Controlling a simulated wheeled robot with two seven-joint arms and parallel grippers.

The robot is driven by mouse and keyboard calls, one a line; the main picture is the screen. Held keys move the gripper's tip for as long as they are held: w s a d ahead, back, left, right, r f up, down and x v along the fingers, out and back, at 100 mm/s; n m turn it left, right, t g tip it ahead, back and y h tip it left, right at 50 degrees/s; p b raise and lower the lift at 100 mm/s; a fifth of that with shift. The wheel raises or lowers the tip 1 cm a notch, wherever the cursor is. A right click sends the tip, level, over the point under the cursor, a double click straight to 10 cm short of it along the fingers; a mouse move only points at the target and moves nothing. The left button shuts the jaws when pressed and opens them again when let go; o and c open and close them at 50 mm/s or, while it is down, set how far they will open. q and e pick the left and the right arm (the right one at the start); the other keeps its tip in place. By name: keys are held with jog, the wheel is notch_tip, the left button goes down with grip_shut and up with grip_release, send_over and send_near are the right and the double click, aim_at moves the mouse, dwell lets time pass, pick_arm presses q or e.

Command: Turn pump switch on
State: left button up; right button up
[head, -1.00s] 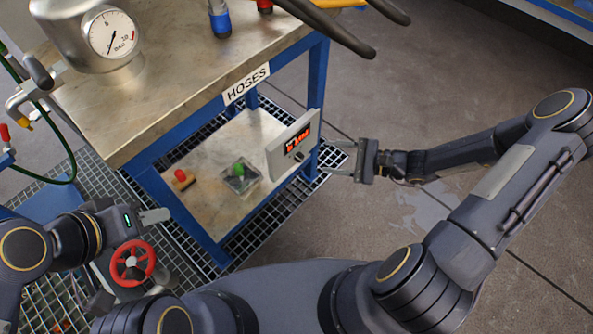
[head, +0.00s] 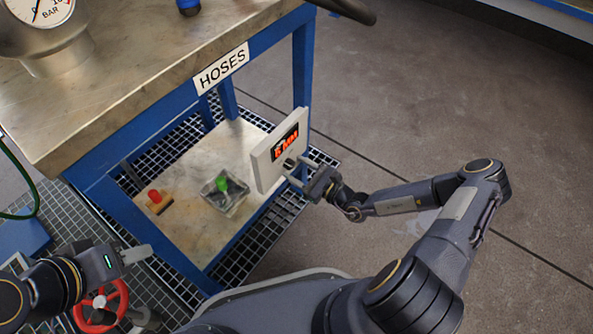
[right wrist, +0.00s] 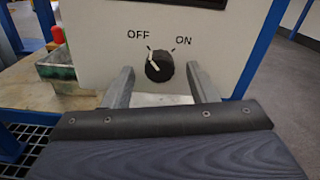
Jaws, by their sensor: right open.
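The pump switch (right wrist: 159,66) is a black round knob with a white pointer line, on a pale panel under the words OFF and ON. Its pointer leans up and left, toward OFF. In the head view the panel (head: 262,167) is a white box with a red-lit display, by the table's right leg. My right gripper (right wrist: 160,85) is open, its fingers either side of and just below the knob, with the knob between them in the picture; I cannot tell whether they touch it. My left gripper (head: 135,255) is at the lower left; its finger gap is not clear.
The blue-framed table (head: 140,108) has a HOSES label. A red handwheel (head: 101,309) is near my left gripper. Open floor lies right.

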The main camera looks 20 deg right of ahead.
jog(key=shift+w+a, duration=0.2)
jog(key=c, duration=1)
jog(key=shift+o, duration=0.2)
